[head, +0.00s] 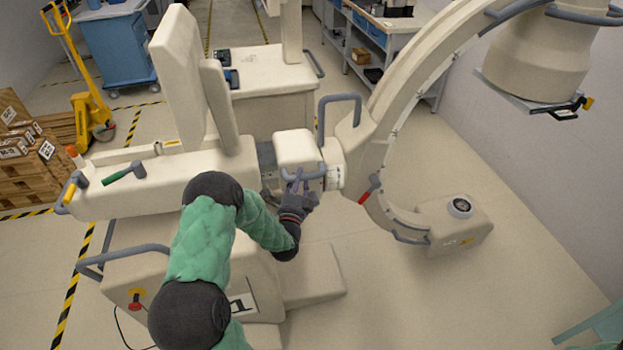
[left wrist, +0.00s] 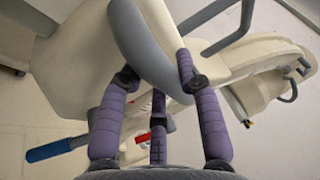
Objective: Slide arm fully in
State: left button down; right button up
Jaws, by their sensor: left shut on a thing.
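The C-arm machine is cream-coloured. Its sliding arm block (head: 296,150) sticks out to the right of the main body (head: 165,185), with a short dark section (head: 267,158) showing between them. The large curved C (head: 395,110) hangs on the block's right end. My left gripper (head: 298,188) is at the front of the block, shut on its grey handle (head: 312,174). In the left wrist view, purple fingers (left wrist: 155,105) close around the grey handle (left wrist: 150,55). The fingers partly hide the grip. My right gripper is not in view.
A cream cart (head: 265,75) stands behind the machine. A yellow pallet jack (head: 85,100) and stacked boxes (head: 30,150) are at the left. A workbench (head: 380,25) and a wall are at the right.

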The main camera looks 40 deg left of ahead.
aim_at(285, 182)
pick_arm(q)
jog(key=shift+s+a+b, duration=0.5)
jog(key=shift+s+a, duration=1.1)
jog(key=shift+s, duration=0.25)
jog(key=c, duration=0.9)
grip_release()
jog(key=shift+w, duration=0.1)
jog(key=shift+c, duration=0.2)
jog(key=shift+o, duration=0.5)
jog(key=shift+w+d, duration=0.1)
jog(key=v, duration=1.2)
jog(key=shift+f, duration=0.1)
